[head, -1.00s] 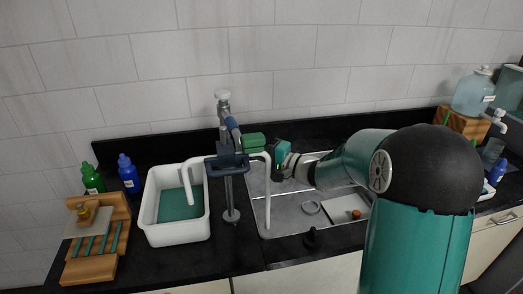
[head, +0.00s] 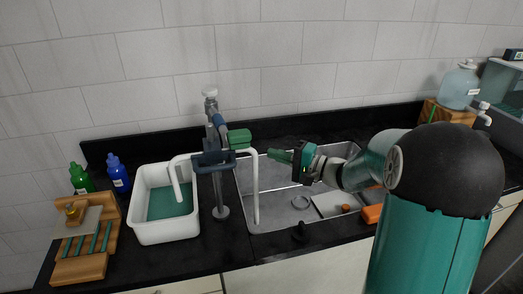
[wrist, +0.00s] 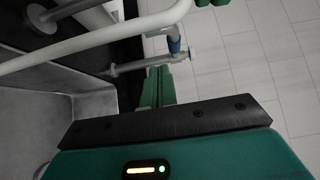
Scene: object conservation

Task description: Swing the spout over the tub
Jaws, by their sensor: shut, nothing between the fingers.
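A grey tap stand (head: 218,175) rises between the white tub (head: 165,232) and the sink. One white pipe (head: 178,172) bends left from it, its lower end showing against the tub's inside. Another white pipe (head: 256,190) runs right and hangs down over the sink's left part. A green block (head: 240,139) sits at the tap's top right. My gripper (head: 272,154) is shut and empty, just right of the hanging pipe, pointing left; a small gap shows between them. In the wrist view, its fingers (wrist: 157,85) are together, and a white pipe (wrist: 95,38) crosses beyond them.
A wooden rack (head: 85,269) and green (head: 80,180) and blue (head: 117,175) bottles stand at left. A water jug (head: 460,88) is at right. A tiled wall closes the back.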

